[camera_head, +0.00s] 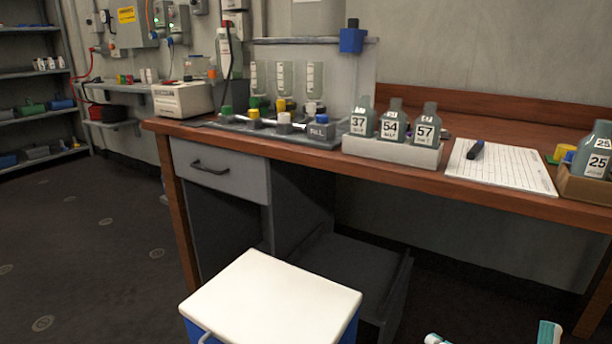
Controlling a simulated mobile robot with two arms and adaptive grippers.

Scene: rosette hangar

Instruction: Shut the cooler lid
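The cooler has a blue body (351,328) and a white lid (272,297). It stands at the bottom of the head view, in front of the desk. The lid lies over the top of the body and looks about level. Its near edge is cut off by the picture's edge, so I cannot tell whether it is fully seated there. Part of a pale handle (206,337) shows at the cooler's left side. White and teal parts at the bottom right look like my own arm.
A wooden desk (480,177) with a grey drawer (222,171) stands behind the cooler. On it are a bottle rack (390,150), a clipboard sheet (500,168) and a brown box (585,188). Dark floor (90,250) is clear at the left. Shelves (36,75) stand far left.

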